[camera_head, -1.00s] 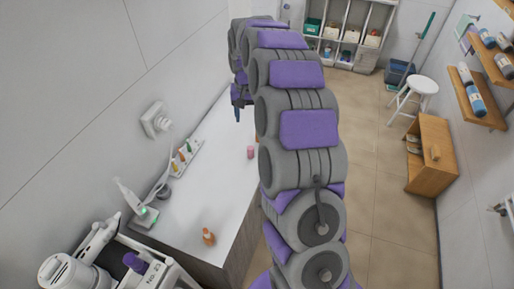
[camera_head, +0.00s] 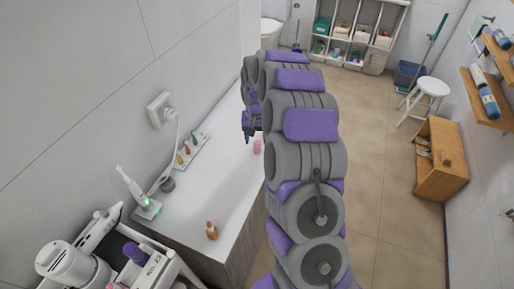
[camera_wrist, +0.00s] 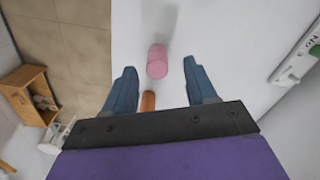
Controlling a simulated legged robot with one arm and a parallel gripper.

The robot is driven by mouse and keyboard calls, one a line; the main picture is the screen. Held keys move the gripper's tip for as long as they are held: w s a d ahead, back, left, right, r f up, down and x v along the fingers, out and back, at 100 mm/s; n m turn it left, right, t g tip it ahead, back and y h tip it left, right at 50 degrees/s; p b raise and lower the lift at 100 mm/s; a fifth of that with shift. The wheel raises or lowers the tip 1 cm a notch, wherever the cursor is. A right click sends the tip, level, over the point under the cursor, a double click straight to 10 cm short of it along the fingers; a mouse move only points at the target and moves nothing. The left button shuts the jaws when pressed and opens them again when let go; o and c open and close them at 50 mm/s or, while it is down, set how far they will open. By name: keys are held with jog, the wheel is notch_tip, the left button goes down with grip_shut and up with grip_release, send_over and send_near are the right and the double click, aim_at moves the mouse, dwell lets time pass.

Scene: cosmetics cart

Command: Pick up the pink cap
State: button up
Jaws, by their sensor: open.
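The pink cap (camera_head: 257,146) stands on the white counter (camera_head: 222,180), near its right edge, beside my arm. In the wrist view the pink cap (camera_wrist: 157,61) is just beyond the two blue fingertips and between their lines. My gripper (camera_wrist: 160,78) is open and empty, its fingers spread to either side. In the head view my gripper (camera_head: 248,138) is above the counter, just left of the cap, and partly hidden by my arm. An orange object (camera_wrist: 148,101) shows between the fingers in the wrist view, partly hidden by the gripper body.
A small orange bottle (camera_head: 212,231) stands at the counter's near end. A tray with several small coloured bottles (camera_head: 190,150) and a toothbrush on a charger (camera_head: 146,206) stand along the wall. A wooden cabinet (camera_head: 436,160) stands right on the floor.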

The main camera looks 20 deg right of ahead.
aim_at(257, 143)
notch_tip(257, 143, down, 4)
jog(key=shift+s+d+r+b, duration=0.1)
jog(key=shift+r+b, duration=0.05)
jog(key=shift+b, duration=0.25)
jog(key=shift+c, duration=0.3)
grip_shut()
jog(key=shift+r, duration=0.2)
